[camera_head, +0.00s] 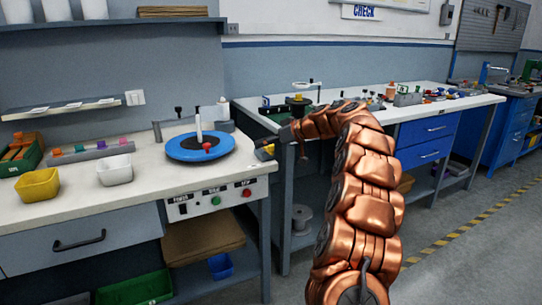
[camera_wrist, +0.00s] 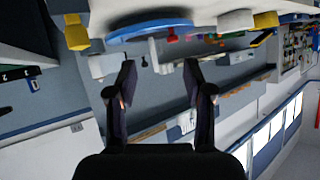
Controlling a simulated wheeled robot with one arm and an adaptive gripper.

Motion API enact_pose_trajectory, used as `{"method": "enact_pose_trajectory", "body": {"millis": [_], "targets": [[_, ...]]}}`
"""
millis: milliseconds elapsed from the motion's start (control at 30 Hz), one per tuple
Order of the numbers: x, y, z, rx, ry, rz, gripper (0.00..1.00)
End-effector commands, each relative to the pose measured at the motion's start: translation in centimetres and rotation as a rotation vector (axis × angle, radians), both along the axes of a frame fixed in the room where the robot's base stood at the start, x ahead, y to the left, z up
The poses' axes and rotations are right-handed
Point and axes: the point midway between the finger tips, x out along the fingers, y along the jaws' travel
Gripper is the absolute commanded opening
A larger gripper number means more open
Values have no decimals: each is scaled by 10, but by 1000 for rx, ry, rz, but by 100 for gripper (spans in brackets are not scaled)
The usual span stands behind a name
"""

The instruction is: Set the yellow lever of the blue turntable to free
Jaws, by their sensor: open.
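A yellow part (camera_head: 268,149), probably the lever, sits right of the turntable at the bench's right end. It also shows in the wrist view (camera_wrist: 76,32), left of the disc. Its setting cannot be told. My gripper (camera_wrist: 160,78) is open and empty, apart from both. In the head view its end is small and dark near the bench's right end.
A yellow bin (camera_head: 38,186) and a white bin (camera_head: 115,170) stand left of the turntable. A control panel with buttons (camera_head: 216,198) is on the bench front. A second bench (camera_head: 455,104) with many small parts stands behind my arm.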

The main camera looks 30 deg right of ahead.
Motion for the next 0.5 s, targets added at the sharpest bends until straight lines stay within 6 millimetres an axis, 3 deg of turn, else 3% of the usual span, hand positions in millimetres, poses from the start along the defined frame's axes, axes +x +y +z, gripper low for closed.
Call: {"method": "enact_pose_trajectory", "body": {"millis": [33,100,200,333,500], "targets": [[3,-23,-14,-17,-29,-21,52],[6,-47,-17,-43,-70,-40,52],[7,-71,-24,-70,-108,-59,52],[7,-88,-24,-95,-137,-72,52],[17,-88,-28,-100,-142,-75,52]]}}
